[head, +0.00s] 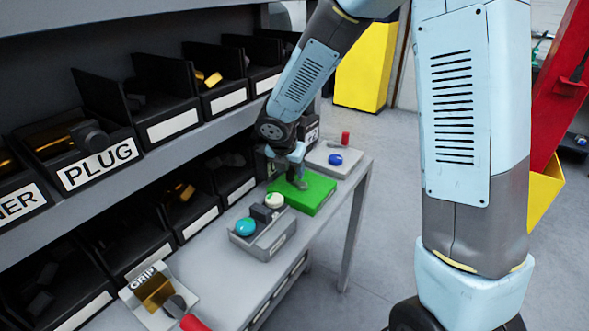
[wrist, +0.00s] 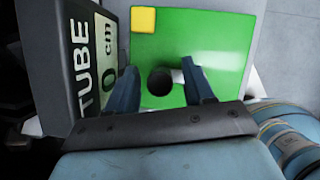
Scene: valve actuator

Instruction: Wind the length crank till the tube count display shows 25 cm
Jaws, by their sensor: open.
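The green board (head: 318,190) lies on the grey bench, and in the wrist view the board (wrist: 215,38) fills the middle. The dark round knob of the crank (wrist: 160,82) stands on it, with a small pale piece beside it. The dark display box (wrist: 55,50) at the left reads TUBE, with a 0 and cm on its pale screen; any other digit is hidden by my finger or cannot be made out. My gripper (wrist: 160,70) is open, with one finger on each side of the knob; contact cannot be told. In the head view my gripper (head: 292,168) is low over the board.
A yellow square (wrist: 143,20) marks the board's corner. A grey tray (head: 262,240) with a teal knob and other controls is nearer on the bench. A pale panel (head: 337,160) with blue and red knobs lies beyond. Shelves of bins (head: 95,165) line the left.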

